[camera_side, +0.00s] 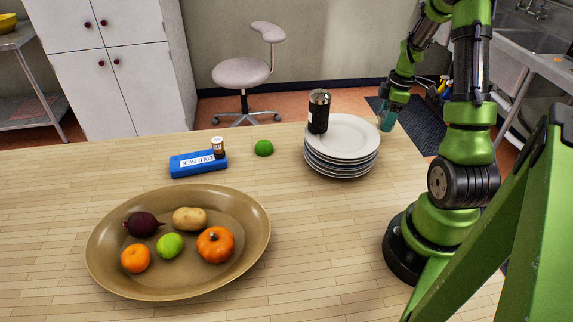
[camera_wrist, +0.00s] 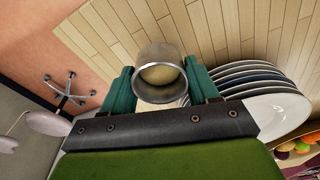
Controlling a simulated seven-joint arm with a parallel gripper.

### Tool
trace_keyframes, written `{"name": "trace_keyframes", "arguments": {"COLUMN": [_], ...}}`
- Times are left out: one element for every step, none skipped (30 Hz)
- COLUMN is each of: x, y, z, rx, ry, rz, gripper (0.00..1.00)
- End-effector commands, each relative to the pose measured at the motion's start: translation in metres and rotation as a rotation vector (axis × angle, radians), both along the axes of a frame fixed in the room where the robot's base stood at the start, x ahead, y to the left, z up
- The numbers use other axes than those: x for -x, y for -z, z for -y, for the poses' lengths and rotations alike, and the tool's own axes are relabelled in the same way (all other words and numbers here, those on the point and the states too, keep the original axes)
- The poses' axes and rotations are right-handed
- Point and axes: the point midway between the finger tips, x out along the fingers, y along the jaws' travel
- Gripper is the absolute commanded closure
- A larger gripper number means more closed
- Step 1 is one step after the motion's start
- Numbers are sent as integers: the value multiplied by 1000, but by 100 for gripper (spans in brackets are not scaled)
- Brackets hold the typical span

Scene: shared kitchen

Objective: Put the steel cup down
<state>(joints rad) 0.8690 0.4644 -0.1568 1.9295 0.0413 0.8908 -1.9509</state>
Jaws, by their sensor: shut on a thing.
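The steel cup (camera_wrist: 158,51) is between the two teal fingers of my gripper (camera_wrist: 161,82) in the wrist view, with its round rim facing the camera. My gripper is shut on it. In the side view my gripper (camera_side: 387,118) is at the far right edge of the table, just right of the plate stack; the cup cannot be made out there. Wooden table top shows beyond the cup in the wrist view. I cannot tell whether the cup touches the table.
A stack of plates (camera_side: 341,137) stands close beside my gripper, also at right in the wrist view (camera_wrist: 275,112). A black jar (camera_side: 318,118) stands by the plates. A green lime (camera_side: 264,148), blue box (camera_side: 190,164), small bottle (camera_side: 218,149) and fruit platter (camera_side: 100,268) are farther left.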

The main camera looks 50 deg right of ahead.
Motion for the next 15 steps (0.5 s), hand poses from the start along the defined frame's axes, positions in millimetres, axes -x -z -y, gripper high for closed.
{"name": "trace_keyframes", "arguments": {"x": [-5, -7, -9, -10, -11, -12, -14, -16, -18, -17, -16, -16, -16, -16, -16], "y": [1, 1, 2, 2, 2, 2, 2, 3, 6, 12, 18, 24, 28, 32, 35], "z": [7, 10, 12, 14, 15, 17, 19, 22, 24, 23, 22, 22, 22, 23, 23], "rx": [0, 1, 0, 0, 0, 1, 1, 1, -2, -4, -6, -4, -4, -3, -2], "ry": [-1, -1, -1, -1, -1, -1, -1, -1, -1, -1, 0, 0, 1, 1, 1], "rz": [-1, 0, -1, -1, 0, -1, -1, -1, -2, -3, -4, -3, -3, -3, -2], "gripper": [74, 74, 74, 74, 74, 74, 74, 74, 74, 74, 74, 74, 74, 74, 74]}}
